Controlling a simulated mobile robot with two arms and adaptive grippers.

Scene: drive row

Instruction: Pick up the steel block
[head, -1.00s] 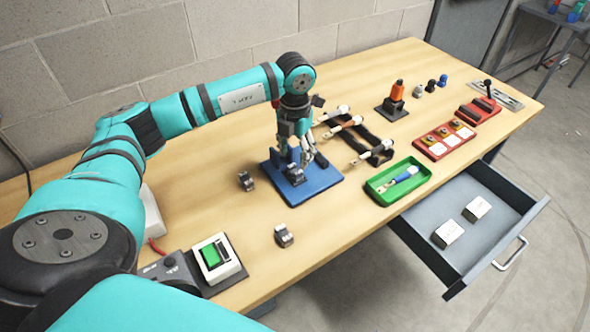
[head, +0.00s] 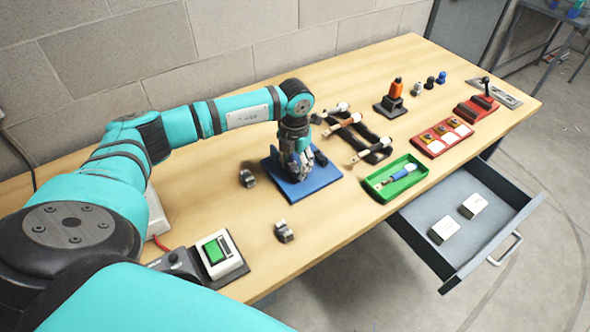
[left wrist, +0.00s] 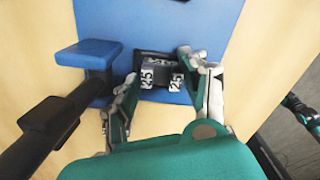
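A dark steel block with white "25" labels (left wrist: 162,76) lies on the blue plate (left wrist: 215,14) in the left wrist view. The same blue plate (head: 322,182) is on the bench in the head view, where my gripper hides most of the block. My left gripper (head: 297,172) points down over the plate. In the left wrist view its fingers (left wrist: 160,84) are spread, one on each side of the block. Contact cannot be made out. My right gripper is not in view.
Two small metal pieces, one left (head: 247,178) and one in front (head: 284,232), lie near the plate. A green tray (head: 397,178) and an open drawer (head: 425,248) are to the right.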

